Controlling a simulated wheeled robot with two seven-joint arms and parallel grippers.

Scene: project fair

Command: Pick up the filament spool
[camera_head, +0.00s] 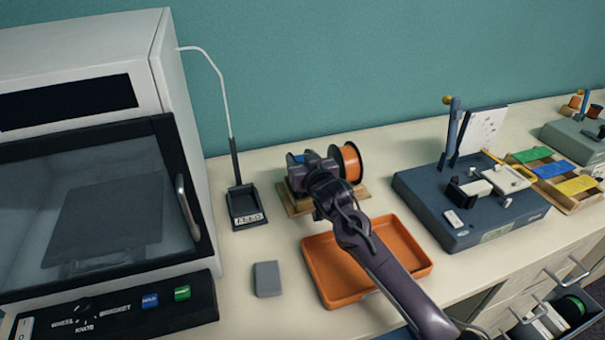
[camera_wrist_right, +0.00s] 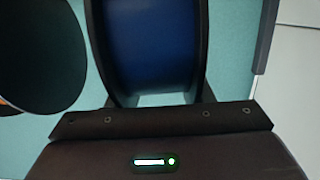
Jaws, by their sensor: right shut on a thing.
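A filament spool wound in blue (camera_head: 298,159) is largely hidden behind my right gripper (camera_head: 310,165) in the head view. In the wrist view the blue spool (camera_wrist_right: 152,45) fills the space between the jaws, and the right gripper is shut on it. An orange spool (camera_head: 349,163) with dark flanges stands just to the right of the gripper, over the wooden stand (camera_head: 296,207). I cannot tell whether the blue spool touches the stand. My left gripper is not in view.
An orange tray (camera_head: 314,268) lies in front of the stand, under my right arm. A grey block (camera_head: 267,279) and a black holder (camera_head: 245,208) are to the left, beside a white printer (camera_head: 70,45). A dark blue fixture (camera_head: 425,200) stands right.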

